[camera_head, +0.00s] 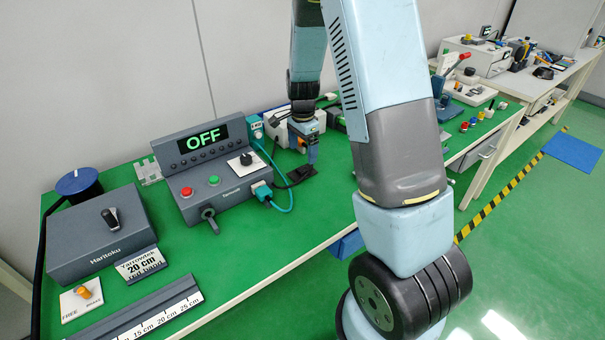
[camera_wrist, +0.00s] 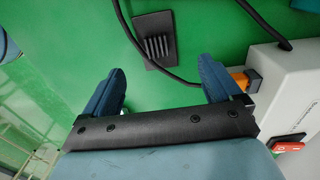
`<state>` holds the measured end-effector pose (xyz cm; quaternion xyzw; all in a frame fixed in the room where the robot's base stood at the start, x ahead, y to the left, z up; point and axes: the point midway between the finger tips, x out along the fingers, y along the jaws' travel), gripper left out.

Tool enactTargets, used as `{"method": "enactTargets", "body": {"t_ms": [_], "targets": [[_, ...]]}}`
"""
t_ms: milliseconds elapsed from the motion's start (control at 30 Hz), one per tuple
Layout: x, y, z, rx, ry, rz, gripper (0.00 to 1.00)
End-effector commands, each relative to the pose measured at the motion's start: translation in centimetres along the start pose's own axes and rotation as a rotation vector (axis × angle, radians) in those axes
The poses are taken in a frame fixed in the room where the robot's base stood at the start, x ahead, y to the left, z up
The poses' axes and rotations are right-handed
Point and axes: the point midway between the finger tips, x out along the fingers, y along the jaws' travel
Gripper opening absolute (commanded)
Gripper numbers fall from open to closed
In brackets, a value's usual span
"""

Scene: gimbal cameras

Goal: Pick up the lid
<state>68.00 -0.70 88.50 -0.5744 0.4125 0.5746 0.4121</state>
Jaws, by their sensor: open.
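A flat black plate with raised ribs (camera_wrist: 157,42) lies on the green table, just beyond my fingertips in the wrist view; it may be the lid, but I cannot tell for sure. A dark flat piece (camera_head: 301,174) below my gripper in the head view looks like the same thing. My gripper (camera_wrist: 163,72) is open and empty, its two blue fingers spread apart, with the plate lying ahead of the gap between them.
A black cable (camera_wrist: 140,50) runs beside the plate. A white box (camera_wrist: 285,90) with an orange plug (camera_wrist: 240,79) stands close to the right finger. In the head view a grey console (camera_head: 216,182) reading OFF, with a teal cable (camera_head: 290,200), stands left of my gripper.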

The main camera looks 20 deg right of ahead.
Motion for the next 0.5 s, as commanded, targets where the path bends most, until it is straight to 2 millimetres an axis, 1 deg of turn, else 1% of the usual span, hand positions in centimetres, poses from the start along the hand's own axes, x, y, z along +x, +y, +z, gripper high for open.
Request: {"method": "enactTargets", "body": {"t_ms": [33, 100, 267, 367, 500], "targets": [[0.8, 0.1, 0.0, 0.0, -0.001, 0.004, 0.92], [1.4, 0.1, 0.0, 0.0, 0.0, 0.002, 0.92], [2.2, 0.1, 0.0, 0.0, -0.001, 0.002, 0.92], [3.0, 0.2, 0.1, 0.0, -0.001, 0.002, 0.92], [4.9, 0.4, 0.4, 0.001, -0.002, 0.003, 0.92]]}}
